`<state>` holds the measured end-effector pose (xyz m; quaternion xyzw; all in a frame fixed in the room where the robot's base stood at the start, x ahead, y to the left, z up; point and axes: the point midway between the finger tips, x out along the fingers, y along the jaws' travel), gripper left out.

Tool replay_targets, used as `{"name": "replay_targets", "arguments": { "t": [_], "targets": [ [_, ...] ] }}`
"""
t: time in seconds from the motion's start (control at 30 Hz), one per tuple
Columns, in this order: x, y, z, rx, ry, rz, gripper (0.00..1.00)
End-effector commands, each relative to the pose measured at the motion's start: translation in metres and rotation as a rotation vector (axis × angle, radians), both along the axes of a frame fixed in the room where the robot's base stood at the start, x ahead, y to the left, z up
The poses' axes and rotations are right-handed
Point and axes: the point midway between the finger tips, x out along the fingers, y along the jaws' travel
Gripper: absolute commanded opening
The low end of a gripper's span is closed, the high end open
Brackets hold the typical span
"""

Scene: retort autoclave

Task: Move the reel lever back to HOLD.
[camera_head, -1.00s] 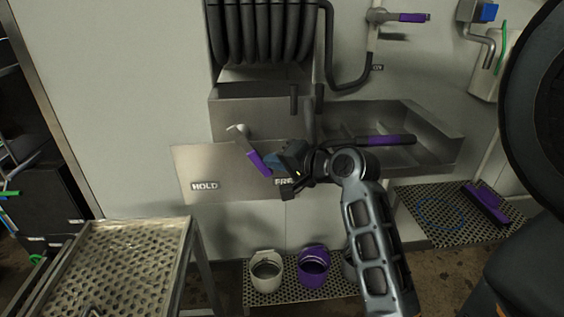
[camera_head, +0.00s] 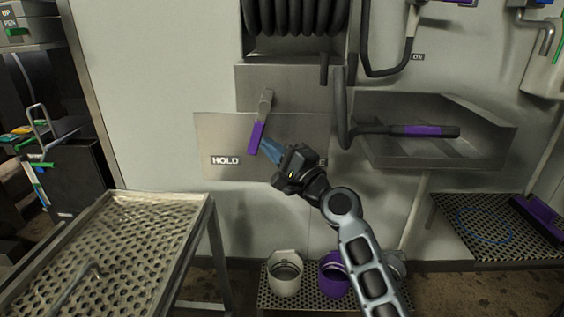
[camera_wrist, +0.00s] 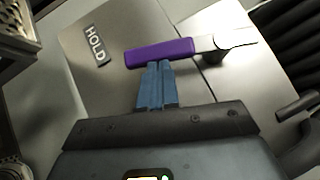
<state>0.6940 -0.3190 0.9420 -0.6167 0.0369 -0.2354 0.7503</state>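The reel lever (camera_head: 258,136) has a purple grip on a metal arm, pivoted at the top of a steel plate (camera_head: 215,135). It points down and slightly left. Its grip end is just above and right of the HOLD label (camera_head: 226,160). The FREE label is mostly hidden behind my gripper. My gripper (camera_head: 268,147) has blue fingers at the right side of the purple grip. In the wrist view the fingers (camera_wrist: 157,68) are together, with tips against the near edge of the purple grip (camera_wrist: 160,52). The grip does not appear between them.
A coiled black hose (camera_head: 295,18) hangs above, and its purple-gripped wand (camera_head: 425,132) lies across a steel trough (camera_head: 470,155) at the right. A perforated table (camera_head: 120,235) stands at lower left. White (camera_head: 285,283) and purple (camera_head: 333,270) pots sit on a low grate.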

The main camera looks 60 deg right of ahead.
Motion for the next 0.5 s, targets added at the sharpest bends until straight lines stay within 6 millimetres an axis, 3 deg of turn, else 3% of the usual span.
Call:
{"name": "replay_targets", "arguments": {
  "t": [0.27,0.5],
  "targets": [
    [0.017,0.008,-0.003,0.074,-0.179,0.003,0.00],
    [0.024,0.010,0.000,0.073,-0.182,0.000,0.00]
  ]
}}
